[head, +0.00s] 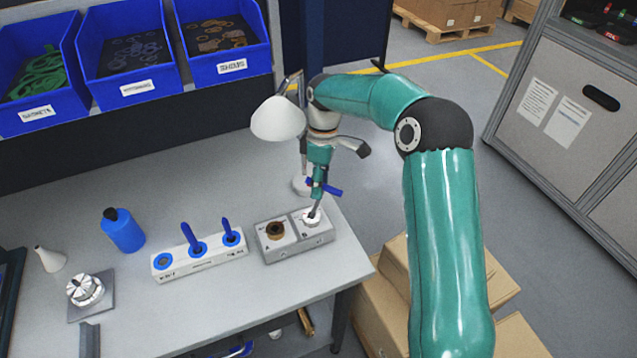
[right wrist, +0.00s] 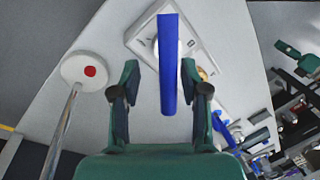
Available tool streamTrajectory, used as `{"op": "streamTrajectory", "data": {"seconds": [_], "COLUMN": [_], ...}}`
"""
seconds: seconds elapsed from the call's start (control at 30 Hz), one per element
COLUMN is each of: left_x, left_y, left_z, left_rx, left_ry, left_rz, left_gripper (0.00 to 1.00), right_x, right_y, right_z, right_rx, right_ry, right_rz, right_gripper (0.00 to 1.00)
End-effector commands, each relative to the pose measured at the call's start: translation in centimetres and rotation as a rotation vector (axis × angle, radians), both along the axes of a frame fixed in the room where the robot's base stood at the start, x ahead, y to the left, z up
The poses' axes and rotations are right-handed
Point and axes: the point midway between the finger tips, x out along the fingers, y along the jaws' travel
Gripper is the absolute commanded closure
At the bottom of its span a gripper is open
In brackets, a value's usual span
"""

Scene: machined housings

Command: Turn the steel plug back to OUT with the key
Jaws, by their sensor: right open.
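The grey housing block (head: 292,250) stands near the table's right edge, with recesses marked A and B. A brass-coloured plug (head: 275,231) sits at A. The steel plug (head: 308,222) sits at B, partly hidden under my right gripper (head: 317,190). The blue key (right wrist: 168,65) shows in the right wrist view between my two fingers, over the block. A bit of its blue handle (head: 332,190) shows in the head view. My right gripper is open, with gaps visible beside the key. The key's tip is hidden, and I cannot read the plug's marking. My left gripper is not in view.
A white rack (head: 205,262) left of the block holds two blue-handled tools; its left socket is empty. A lamp (head: 278,118) stands close behind my gripper. A blue bottle (head: 124,231) and a round metal fixture (head: 86,290) are further left. Blue bins (head: 222,65) line the back.

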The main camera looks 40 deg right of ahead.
Motion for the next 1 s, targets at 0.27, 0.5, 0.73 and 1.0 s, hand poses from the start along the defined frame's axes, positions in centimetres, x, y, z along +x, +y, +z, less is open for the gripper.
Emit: {"op": "streamTrajectory", "data": {"seconds": [0.27,0.5,0.73,1.0], "left_x": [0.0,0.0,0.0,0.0], "left_y": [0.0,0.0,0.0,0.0], "left_z": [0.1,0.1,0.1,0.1], "left_rx": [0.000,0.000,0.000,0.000], "left_ry": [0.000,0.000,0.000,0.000], "left_rz": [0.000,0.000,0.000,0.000], "left_gripper": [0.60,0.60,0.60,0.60], "right_x": [0.2,0.8,1.4,1.7], "right_y": [0.0,-0.6,-1.2,-1.6], "right_z": [0.7,4.4,8.8,11.3], "right_rx": [0.000,-0.001,0.000,-0.001], "right_ry": [-0.004,-0.008,-0.004,-0.001], "right_rz": [-0.001,-0.001,0.000,0.000], "right_gripper": [0.55,0.55,0.55,0.55]}}
